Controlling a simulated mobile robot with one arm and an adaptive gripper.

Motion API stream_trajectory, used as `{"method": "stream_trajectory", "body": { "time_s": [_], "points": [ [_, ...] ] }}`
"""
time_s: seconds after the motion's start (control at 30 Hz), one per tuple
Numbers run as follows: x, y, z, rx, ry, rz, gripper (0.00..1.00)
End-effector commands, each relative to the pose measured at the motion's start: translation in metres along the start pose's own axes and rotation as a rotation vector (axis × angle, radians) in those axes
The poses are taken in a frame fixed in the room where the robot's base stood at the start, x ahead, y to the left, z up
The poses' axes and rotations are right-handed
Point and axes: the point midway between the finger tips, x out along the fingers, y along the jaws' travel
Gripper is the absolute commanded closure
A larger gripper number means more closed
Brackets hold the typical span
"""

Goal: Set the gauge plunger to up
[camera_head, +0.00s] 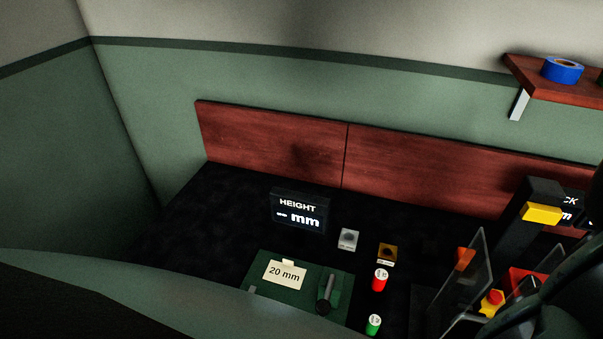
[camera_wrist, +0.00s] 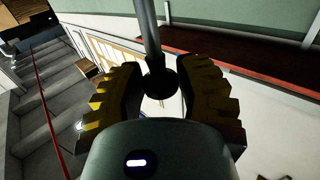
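My gripper (camera_wrist: 160,92) shows in the wrist view, its two black and yellow fingers apart with a gap between them. A dark rod (camera_wrist: 150,40) with a round dark end lies in line with this gap. I cannot tell its distance or whether it is the gauge plunger; no finger is clearly closed on it. In the head view, a black display reading HEIGHT --- mm (camera_head: 299,210) stands on the black table. A black gauge-like device (camera_head: 540,205) with a yellow block (camera_head: 542,213) stands at the right, partly cut off. No plunger is clearly recognisable there.
A green plate (camera_head: 265,292) carries a 20 mm card (camera_head: 285,273). A clear panel (camera_head: 470,270) and red-topped yellow button (camera_head: 492,302) are at right.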

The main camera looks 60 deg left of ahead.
Motion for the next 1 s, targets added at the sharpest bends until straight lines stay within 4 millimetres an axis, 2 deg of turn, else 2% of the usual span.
{"method": "stream_trajectory", "body": {
  "time_s": [0.03, 0.27, 0.63, 1.0],
  "points": [
    [0.000, -0.001, 0.000, 0.000, 0.000, -0.003, 0.62],
    [0.000, -0.001, 0.000, -0.001, -0.001, -0.003, 0.39],
    [0.000, 0.000, -0.005, -0.004, 0.001, -0.002, 0.39],
    [0.000, 0.001, -0.048, -0.005, 0.000, 0.002, 0.39]
  ]
}}
